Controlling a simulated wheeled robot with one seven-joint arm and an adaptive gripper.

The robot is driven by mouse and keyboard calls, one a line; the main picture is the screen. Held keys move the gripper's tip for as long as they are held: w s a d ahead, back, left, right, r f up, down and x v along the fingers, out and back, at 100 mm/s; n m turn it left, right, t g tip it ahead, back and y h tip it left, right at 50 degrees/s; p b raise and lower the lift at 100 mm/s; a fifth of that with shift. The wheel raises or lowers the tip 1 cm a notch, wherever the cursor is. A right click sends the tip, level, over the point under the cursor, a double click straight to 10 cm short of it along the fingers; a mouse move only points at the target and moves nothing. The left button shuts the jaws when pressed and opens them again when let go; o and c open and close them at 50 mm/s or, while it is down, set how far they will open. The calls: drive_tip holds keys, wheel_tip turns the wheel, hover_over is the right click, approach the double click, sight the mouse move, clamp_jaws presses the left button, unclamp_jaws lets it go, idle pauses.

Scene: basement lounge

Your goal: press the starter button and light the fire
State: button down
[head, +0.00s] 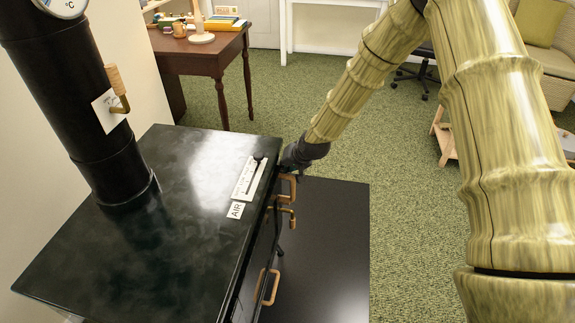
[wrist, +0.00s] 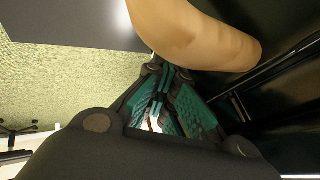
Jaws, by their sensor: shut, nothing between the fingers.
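A black stove (head: 165,215) with a glossy top stands at the left in the head view. Its front faces right and shows only edge-on, with wooden handles (head: 268,286) and brass fittings. My gripper (head: 292,168) is at the far end of that front, close to a wooden handle, and partly hidden by my arm. In the wrist view my gripper (wrist: 166,72) is shut and empty, its teal-padded fingers together. A large tan wooden handle (wrist: 195,35) lies just beyond the fingertips; I cannot tell whether they touch. I cannot make out a starter button or a fire.
A black flue pipe (head: 80,120) with a gauge (head: 62,5) and a wooden-handled lever (head: 117,88) rises from the stove. An AIR label (head: 236,210) and slider plate (head: 249,178) lie on top. A dark floor plate (head: 330,240) lies before it. A desk (head: 208,58) stands behind.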

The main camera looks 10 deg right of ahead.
drive_tip(key=shift+w+a+r, duration=0.1)
drive_tip(key=shift+a+r, duration=0.05)
drive_tip(key=shift+a, duration=0.25)
drive_tip(key=s+d+r+p, duration=0.2)
drive_tip(key=s+d+r, duration=0.5)
drive_tip(key=r, duration=0.1)
drive_tip(key=shift+d, duration=0.2)
idle(0.8)
